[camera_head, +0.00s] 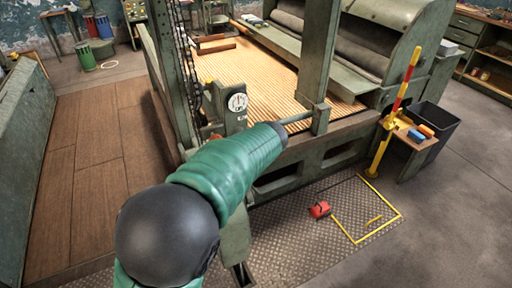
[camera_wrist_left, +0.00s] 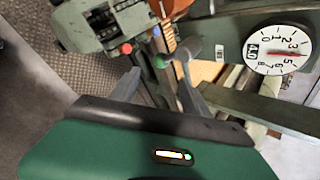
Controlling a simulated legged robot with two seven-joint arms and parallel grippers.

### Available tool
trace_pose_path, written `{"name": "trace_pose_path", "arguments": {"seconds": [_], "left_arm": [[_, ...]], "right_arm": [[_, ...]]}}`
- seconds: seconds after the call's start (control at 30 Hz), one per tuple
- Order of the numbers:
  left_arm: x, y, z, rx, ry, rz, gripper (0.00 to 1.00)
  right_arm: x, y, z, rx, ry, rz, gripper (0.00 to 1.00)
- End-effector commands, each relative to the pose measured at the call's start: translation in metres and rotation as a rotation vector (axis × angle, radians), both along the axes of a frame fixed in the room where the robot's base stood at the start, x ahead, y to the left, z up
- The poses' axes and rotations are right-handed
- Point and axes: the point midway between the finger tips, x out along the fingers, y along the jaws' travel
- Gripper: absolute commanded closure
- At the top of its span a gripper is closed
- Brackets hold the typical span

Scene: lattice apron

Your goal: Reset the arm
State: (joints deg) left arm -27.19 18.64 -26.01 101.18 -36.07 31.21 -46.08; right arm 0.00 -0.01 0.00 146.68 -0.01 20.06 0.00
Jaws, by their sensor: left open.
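My left arm in its green sleeve (camera_head: 235,165) reaches across the head view from the bottom left toward the machine. Its gripper cannot be made out there. In the left wrist view my left gripper (camera_wrist_left: 160,80) is open, with its two grey fingers apart. Between and beyond the fingers are a green knob (camera_wrist_left: 160,62) and a grey knob (camera_wrist_left: 190,52) on a lever-like part. A red knob (camera_wrist_left: 126,48) is up and left of them. I cannot tell whether a finger touches any of these. My right gripper is in neither view.
A white dial (camera_wrist_left: 278,50) with a red needle is close by on the right; it also shows in the head view (camera_head: 237,102). A red-and-yellow striped bar (camera_head: 399,100) stands tilted at right. A red pedal (camera_head: 320,210) is on the floor plate.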

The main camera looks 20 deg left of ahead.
Motion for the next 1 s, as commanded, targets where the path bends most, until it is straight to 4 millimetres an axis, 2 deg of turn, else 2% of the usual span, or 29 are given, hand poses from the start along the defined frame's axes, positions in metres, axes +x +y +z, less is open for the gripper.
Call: {"name": "trace_pose_path", "arguments": {"seconds": [0.1, 0.23, 0.67, 0.77, 0.87, 0.97, 1.0], "left_arm": [[-0.013, -0.01, 0.017, -0.002, 0.0, -0.003, 0.45], [-0.021, -0.015, 0.026, -0.001, 0.001, 0.0, 0.45], [-0.022, -0.015, 0.027, -0.001, 0.002, 0.001, 0.45], [-0.029, -0.014, 0.019, -0.039, 0.01, 0.028, 0.45], [-0.064, -0.015, -0.012, -0.221, 0.033, 0.169, 0.45], [-0.125, -0.024, -0.055, -0.497, 0.061, 0.444, 0.45], [-0.152, -0.03, -0.069, -0.601, 0.068, 0.572, 0.45]], "right_arm": [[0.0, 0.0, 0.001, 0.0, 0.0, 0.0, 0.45], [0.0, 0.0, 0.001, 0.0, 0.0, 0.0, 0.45], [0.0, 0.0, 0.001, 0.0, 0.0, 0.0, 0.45], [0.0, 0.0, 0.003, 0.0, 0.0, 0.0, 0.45], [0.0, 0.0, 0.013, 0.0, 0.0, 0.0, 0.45], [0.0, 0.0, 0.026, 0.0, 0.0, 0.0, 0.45], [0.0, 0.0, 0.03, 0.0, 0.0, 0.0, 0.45]]}}
